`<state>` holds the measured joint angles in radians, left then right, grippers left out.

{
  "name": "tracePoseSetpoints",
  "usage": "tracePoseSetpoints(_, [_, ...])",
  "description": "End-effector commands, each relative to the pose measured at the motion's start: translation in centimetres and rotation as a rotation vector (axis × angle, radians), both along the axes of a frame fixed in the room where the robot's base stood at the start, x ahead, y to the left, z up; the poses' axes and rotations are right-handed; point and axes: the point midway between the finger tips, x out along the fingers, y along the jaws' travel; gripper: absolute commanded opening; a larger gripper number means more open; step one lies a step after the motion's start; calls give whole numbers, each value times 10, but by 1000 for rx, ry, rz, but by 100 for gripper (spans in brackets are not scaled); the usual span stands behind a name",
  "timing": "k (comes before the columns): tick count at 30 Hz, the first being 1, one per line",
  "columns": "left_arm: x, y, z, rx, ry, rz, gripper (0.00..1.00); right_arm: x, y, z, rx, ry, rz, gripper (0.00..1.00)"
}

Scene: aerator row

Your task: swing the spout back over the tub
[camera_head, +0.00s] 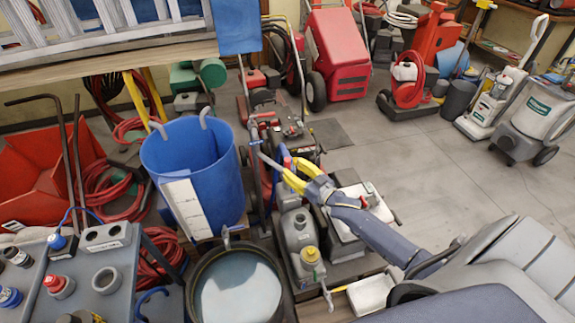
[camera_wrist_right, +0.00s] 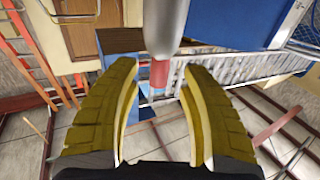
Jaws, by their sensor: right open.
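My right gripper (camera_head: 287,168) has yellow fingers and reaches in from the lower right, just right of the blue bin. In the right wrist view, my right gripper (camera_wrist_right: 160,90) is open. A grey rod with a dull red tip, which looks like the spout (camera_wrist_right: 164,35), comes down from the top, its tip between the spread fingers. It touches neither finger visibly. In the head view a thin grey bar, probably the same spout (camera_head: 268,160), meets the fingertips. A round black tub (camera_head: 193,272) with pale liquid stands lower left of them. My left gripper is out of view.
A tall blue bin (camera_head: 180,165) stands behind the black tub. Grey canisters and a yellow-capped bottle (camera_head: 311,256) crowd below my right arm. A grey table (camera_head: 115,265) with small caps is at lower left. Open floor (camera_head: 400,150) lies to the right.

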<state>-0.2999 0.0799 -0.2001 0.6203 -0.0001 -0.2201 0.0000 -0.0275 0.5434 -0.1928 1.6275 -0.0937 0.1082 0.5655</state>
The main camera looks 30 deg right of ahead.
Motion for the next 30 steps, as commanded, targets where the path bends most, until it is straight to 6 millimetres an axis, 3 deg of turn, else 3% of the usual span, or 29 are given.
tracePoseSetpoints(9, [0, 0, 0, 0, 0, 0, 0, 29, 7, 0, 0, -1, 0, 43])
tracePoseSetpoints(24, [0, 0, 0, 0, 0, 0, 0, 34, 9, 0, 0, 0, 0, 45])
tracePoseSetpoints(30, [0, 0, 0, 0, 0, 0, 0, 34, 9, 0, 0, 0, 0, 21])
